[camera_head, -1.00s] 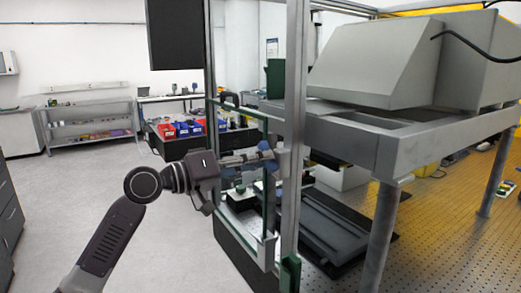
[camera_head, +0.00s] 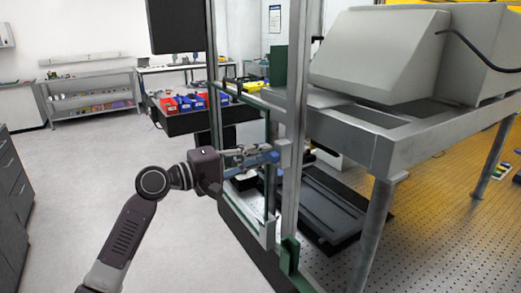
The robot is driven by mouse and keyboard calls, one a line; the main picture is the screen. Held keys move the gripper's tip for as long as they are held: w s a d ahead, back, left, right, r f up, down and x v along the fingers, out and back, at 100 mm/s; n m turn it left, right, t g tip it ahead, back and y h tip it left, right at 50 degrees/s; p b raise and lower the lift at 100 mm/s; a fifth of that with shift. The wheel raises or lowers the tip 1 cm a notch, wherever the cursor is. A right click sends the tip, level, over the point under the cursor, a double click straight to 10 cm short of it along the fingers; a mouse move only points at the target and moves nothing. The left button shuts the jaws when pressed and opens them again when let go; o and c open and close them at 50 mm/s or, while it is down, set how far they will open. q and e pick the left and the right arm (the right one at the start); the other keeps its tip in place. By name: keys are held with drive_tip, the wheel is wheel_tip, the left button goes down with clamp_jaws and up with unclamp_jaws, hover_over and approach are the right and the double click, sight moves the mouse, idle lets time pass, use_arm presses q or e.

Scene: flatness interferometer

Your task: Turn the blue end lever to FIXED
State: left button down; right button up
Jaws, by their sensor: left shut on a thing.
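My left gripper (camera_head: 252,156) reaches in from the left at the metal frame. It is shut on the blue lever (camera_head: 268,158), whose blue part shows at the fingertips, beside the upright post. The lever looks roughly level and points along the gripper. The fingers hide part of it. No FIXED marking can be read at this size. The green-edged frame (camera_head: 267,235) stands around and below the lever. My right gripper is not in view.
A silver upright post (camera_head: 294,150) stands just right of the gripper. A grey bench (camera_head: 420,128) carries a large grey housing (camera_head: 375,55). A dark table with red and blue bins (camera_head: 185,104) stands behind. The floor at left (camera_head: 70,200) is clear.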

use_arm(q)
drive_tip(key=shift+f, duration=0.1)
idle(0.5)
drive_tip(key=c, duration=1.8)
unclamp_jaws()
drive_tip(key=shift+c, duration=0.2)
drive_tip(key=shift+s+a, duration=0.3)
drive_tip(key=shift+a, duration=0.2)
drive_tip(key=v, duration=1.1)
